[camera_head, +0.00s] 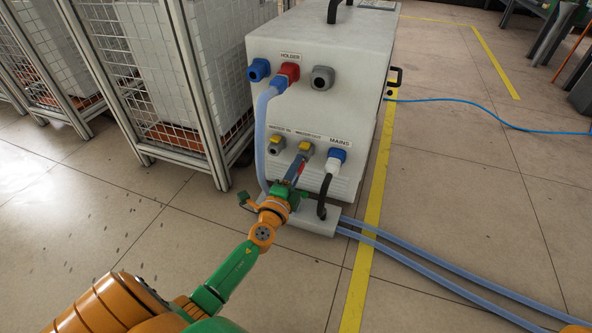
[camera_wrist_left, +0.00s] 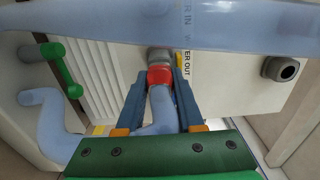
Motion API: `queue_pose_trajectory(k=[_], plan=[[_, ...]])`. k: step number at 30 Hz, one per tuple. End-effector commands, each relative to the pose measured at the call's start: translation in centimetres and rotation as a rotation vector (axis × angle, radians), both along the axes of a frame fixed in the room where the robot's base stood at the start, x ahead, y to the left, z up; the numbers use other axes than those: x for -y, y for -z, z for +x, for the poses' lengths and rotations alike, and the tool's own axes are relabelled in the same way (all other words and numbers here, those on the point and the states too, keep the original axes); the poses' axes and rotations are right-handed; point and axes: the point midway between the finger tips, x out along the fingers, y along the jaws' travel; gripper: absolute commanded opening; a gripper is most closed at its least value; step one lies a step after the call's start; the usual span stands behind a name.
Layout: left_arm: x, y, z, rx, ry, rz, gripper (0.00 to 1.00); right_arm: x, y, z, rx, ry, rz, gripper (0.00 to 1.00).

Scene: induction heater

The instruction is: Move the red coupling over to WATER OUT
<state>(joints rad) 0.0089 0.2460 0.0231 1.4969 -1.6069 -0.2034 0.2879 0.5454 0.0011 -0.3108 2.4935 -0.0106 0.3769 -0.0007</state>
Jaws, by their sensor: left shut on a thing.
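My left gripper (camera_head: 297,172) reaches the lower front of the white heater cabinet (camera_head: 325,110). In the left wrist view its two blue fingers (camera_wrist_left: 160,92) are shut on the red coupling (camera_wrist_left: 160,76), with a pale blue hose (camera_wrist_left: 160,108) running back from it. The coupling is lined up with a grey port (camera_wrist_left: 160,55) beside the WATER OUT label (camera_wrist_left: 186,70). It looks close to or against the port; I cannot tell whether it is seated. In the head view a little of the coupling's red shows (camera_head: 300,166). My right gripper is out of view.
Another red fitting (camera_head: 289,72) sits under HOLDER, with a hose (camera_head: 262,120) hanging down left of my gripper. The MAINS plug (camera_head: 335,160) and its black cable are close on the right. A mesh cage (camera_head: 160,75) stands left. Two hoses (camera_head: 430,262) cross the floor.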

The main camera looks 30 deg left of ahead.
Motion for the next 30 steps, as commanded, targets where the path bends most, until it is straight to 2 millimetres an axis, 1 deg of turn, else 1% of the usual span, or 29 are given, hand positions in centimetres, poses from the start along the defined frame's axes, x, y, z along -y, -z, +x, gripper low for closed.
queue_pose_trajectory(k=[20,21,23,24,25,30], plan=[[-0.25,0.04,0.99,0.000,0.000,0.000,0.00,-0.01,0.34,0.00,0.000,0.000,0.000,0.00],[-0.27,0.03,1.03,-0.001,0.000,0.000,0.39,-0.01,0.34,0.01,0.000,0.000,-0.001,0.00],[-0.25,0.02,1.02,-0.001,0.000,0.000,0.55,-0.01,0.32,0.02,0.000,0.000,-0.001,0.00],[-0.25,0.02,1.01,-0.001,0.000,0.000,0.66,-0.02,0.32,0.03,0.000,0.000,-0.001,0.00],[-0.25,0.02,1.01,-0.001,0.000,0.000,0.71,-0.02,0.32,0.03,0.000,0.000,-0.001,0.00],[-0.25,0.02,1.01,-0.001,0.000,0.000,0.71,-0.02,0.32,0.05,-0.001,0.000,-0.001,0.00]])
